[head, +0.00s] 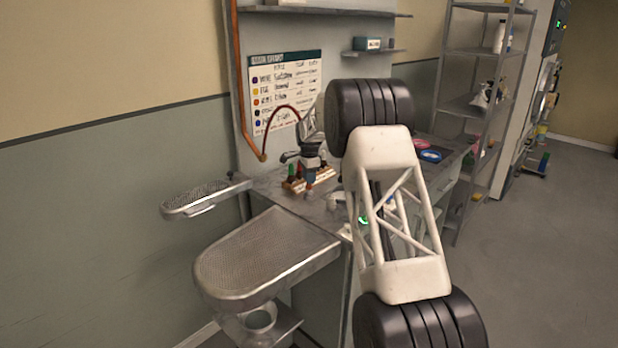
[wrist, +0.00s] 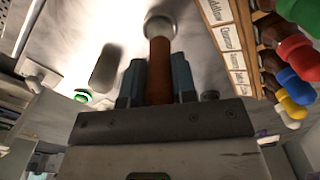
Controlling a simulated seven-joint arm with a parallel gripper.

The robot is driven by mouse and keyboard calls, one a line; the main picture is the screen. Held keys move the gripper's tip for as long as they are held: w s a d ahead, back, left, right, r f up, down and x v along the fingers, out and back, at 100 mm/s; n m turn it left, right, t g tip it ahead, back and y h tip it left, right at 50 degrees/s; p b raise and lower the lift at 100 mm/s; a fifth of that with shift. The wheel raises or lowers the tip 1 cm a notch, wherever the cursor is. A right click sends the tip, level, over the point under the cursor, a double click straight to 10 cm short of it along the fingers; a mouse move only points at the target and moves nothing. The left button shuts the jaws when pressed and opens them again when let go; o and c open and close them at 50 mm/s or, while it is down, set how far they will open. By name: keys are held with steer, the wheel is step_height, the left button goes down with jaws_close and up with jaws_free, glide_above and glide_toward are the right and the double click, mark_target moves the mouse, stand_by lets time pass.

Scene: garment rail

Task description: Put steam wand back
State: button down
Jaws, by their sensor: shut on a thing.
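My gripper (wrist: 157,85) has its blue-grey fingers shut on an orange-brown cylinder (wrist: 160,68) with a pale round end. I cannot tell for sure whether this is the steam wand's handle. In the head view my gripper (head: 310,174) is small and low over the worktop, beside the bottle racks. A red-brown hose (head: 270,126) rises from a fitting on the back panel, arcs over and passes behind my wrist; its far end is hidden. A dark grey fitting (head: 288,157) shows left of my wrist.
Racks of bottles (head: 294,186) with coloured caps stand close to my gripper; labelled bottles (wrist: 296,58) fill the wrist view's right. A perforated pressing board (head: 265,255) and a smaller board (head: 203,196) are at left. Shelving (head: 475,105) stands at right; open floor lies beyond.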

steer(key=c, duration=0.5)
jaws_free()
steer(key=shift+r, duration=0.2)
stand_by(0.4)
steer(key=shift+r, duration=3.55)
